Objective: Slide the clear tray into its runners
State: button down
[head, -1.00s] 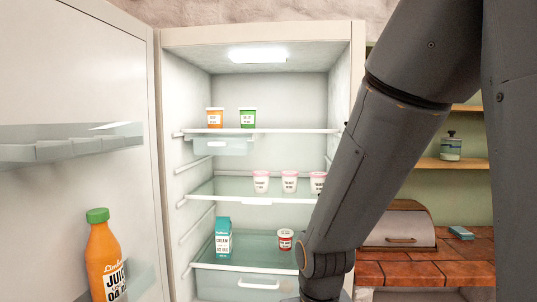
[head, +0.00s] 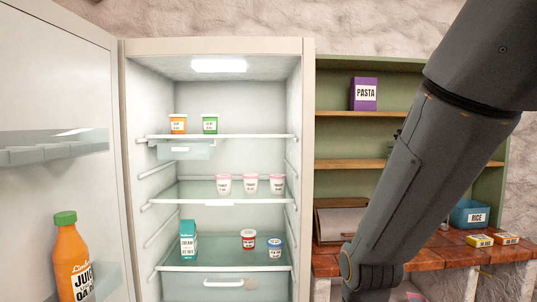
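A fridge (head: 212,48) stands open. A clear tray (head: 186,151) with a pale handle hangs under the left part of its upper shelf (head: 250,136). A larger clear drawer (head: 190,283) with a white handle sits at the bottom, its lower part cut off by the picture edge. I cannot tell which of these two is the task's tray. Rail-like ridges show on both inner side walls. My arm crosses the right side of the view, and my gripper is below the picture, so its hold is hidden.
The open door, left, holds a juice bottle (head: 72,262). A tiled counter (head: 440,250) lies right.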

aim_at(168, 150)
jog(key=z, duration=0.9)
jog(key=i, duration=0.75)
jog(key=u, duration=0.5)
